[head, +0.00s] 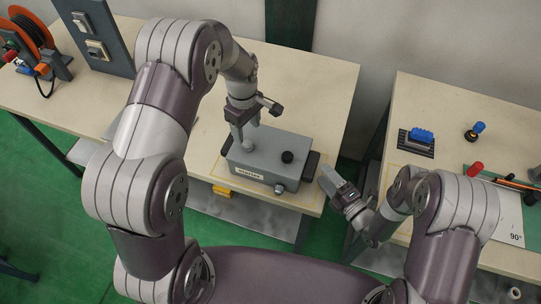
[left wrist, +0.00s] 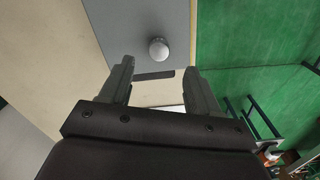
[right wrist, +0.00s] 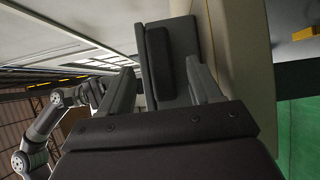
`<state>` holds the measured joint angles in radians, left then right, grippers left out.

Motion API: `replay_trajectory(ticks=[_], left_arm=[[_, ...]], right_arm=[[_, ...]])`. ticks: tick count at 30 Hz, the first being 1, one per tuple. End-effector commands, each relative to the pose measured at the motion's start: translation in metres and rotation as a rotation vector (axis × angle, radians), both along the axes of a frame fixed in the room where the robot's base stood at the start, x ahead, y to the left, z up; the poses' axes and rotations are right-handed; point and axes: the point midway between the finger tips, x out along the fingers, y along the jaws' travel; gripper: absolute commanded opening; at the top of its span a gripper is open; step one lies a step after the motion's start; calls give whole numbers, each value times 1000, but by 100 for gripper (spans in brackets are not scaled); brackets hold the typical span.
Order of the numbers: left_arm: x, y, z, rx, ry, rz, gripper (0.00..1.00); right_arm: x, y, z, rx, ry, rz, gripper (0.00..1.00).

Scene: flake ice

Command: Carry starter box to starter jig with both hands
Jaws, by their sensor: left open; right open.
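The starter box (head: 262,158) is a grey box with a white label on its front, a black knob on top and dark handles at its ends. It sits on the left wooden table. My left gripper (head: 243,136) is open above the box's left end; in the left wrist view, a dark handle (left wrist: 153,75) of the box shows between its fingers. My right gripper (head: 331,181) is open just right of the box; in the right wrist view, the other dark handle (right wrist: 171,62) lies ahead between its fingertips. I cannot tell which item is the starter jig.
The right table (head: 430,100) stands across a gap from the left table (head: 320,90). It bears a blue part on a dark plate (head: 416,146), a blue-topped knob (head: 475,131) and a red knob (head: 474,168). A cable reel (head: 30,35) stands at the far left.

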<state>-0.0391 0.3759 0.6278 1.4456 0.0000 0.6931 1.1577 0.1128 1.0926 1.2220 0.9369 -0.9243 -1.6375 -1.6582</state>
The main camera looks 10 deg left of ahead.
Motion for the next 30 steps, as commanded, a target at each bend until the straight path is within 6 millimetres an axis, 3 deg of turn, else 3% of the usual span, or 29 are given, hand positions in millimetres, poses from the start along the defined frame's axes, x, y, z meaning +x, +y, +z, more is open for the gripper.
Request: replay_trajectory(ticks=[6,12,24,26,30], left_arm=[[-1,0,-43,0,3,0,62],[0,0,-67,0,1,0,62],[0,0,-75,0,-1,0,62],[0,0,-75,0,-1,0,46],[0,0,-74,0,-1,0,0]], right_arm=[[17,19,0,-1,-1,3,64],[27,29,0,-1,1,1,64],[31,32,0,-1,1,0,64],[31,32,0,-1,1,0,48],[31,32,0,0,0,0,2]])
